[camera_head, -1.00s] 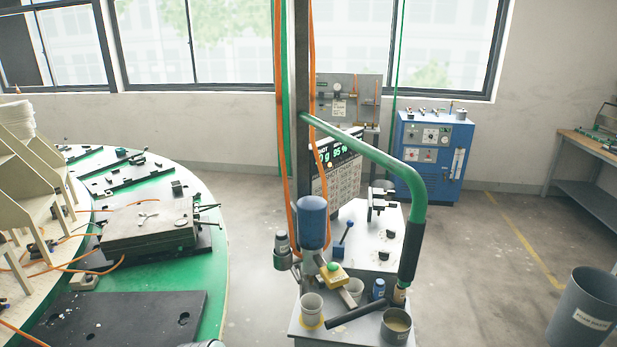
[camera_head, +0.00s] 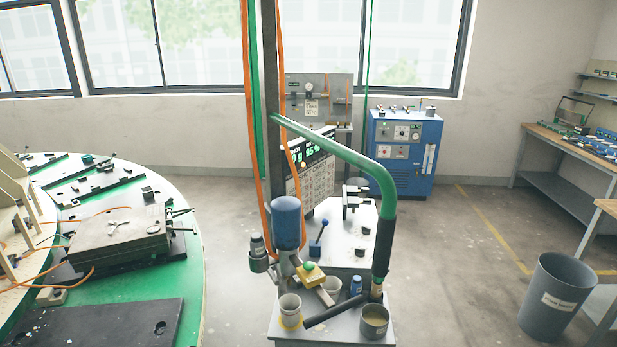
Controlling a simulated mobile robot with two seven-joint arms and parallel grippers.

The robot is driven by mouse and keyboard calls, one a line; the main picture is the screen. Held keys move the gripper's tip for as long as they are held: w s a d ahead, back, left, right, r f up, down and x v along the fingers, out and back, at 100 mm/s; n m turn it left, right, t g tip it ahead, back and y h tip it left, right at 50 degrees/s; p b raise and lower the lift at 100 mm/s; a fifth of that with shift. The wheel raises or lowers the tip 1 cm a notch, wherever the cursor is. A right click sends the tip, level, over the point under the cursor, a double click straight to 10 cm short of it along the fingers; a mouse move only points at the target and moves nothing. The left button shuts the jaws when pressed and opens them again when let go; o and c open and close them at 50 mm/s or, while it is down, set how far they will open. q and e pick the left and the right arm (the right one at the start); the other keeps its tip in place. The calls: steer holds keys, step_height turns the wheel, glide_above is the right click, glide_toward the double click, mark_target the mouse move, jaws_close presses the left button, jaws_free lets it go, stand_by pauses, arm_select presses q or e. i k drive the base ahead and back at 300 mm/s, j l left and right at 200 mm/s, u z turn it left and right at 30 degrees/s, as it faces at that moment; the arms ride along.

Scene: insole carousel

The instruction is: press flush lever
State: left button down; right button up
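No gripper of mine shows in the head view. A dispensing station (camera_head: 380,335) stands in the middle, with a green boom arm (camera_head: 335,152) ending in a black grip (camera_head: 384,245). A mixing head with a blue cylinder (camera_head: 286,222) hangs at its post. Below it is a yellow block with a green knob (camera_head: 310,267). A small upright lever with a blue knob (camera_head: 320,237) stands on the white cabinet top (camera_head: 340,225). A dark bar-shaped handle (camera_head: 334,310) slants over the station's front. I cannot tell which of these is the flush lever.
A round green carousel table (camera_head: 193,290) with a metal mould (camera_head: 120,237) fills the left. A white cup (camera_head: 289,308) and a metal pot (camera_head: 374,320) stand at the station's front. A grey bin (camera_head: 552,295) stands right. Floor between station and bin is clear.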

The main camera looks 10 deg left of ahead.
mark_target(325, 222)
steer(key=i+j+z, duration=0.35)
steer(key=i+j, duration=0.15)
steer(key=i+j+z, duration=0.2)
steer(key=j, duration=0.35)
